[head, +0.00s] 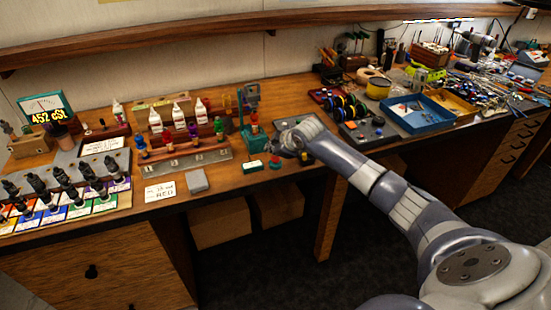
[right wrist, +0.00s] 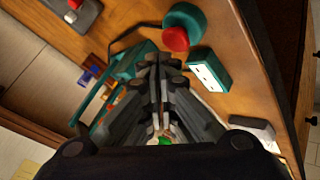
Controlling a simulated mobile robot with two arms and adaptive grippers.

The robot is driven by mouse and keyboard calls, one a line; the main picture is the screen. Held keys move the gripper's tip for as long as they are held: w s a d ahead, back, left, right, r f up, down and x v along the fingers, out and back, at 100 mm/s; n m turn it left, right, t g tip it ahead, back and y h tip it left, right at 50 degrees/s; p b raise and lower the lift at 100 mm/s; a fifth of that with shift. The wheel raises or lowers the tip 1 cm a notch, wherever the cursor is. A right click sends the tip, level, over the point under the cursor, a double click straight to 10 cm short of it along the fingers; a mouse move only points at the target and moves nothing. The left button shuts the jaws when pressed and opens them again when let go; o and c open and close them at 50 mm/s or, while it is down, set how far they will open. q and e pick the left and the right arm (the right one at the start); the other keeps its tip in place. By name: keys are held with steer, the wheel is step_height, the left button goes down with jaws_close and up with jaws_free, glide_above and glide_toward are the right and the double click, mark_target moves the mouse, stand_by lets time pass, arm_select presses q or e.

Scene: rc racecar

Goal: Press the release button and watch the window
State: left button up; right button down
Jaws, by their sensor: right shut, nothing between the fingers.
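A red button (right wrist: 175,38) on a round teal base shows in the right wrist view; it also shows small in the head view (head: 275,161). Beside it is a small teal box with a white face (right wrist: 207,76), also in the head view (head: 253,167); its markings are too small to read. My right gripper (head: 281,147) is low over the bench, close to the button and the box. In the right wrist view its fingers (right wrist: 160,125) are together and empty, apart from the button in the picture. My left gripper is not in view.
A teal upright device (head: 251,105) stands behind my gripper. A rack with white bottles (head: 180,115) is to its left, and colored ink pads with stamp-like tools (head: 65,195) lie farther left. A blue tray (head: 420,113) is at right. The bench front edge is close to the box.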

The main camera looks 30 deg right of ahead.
steer(key=shift+f, duration=0.1)
stand_by(0.6)
steer(key=shift+f, duration=0.3)
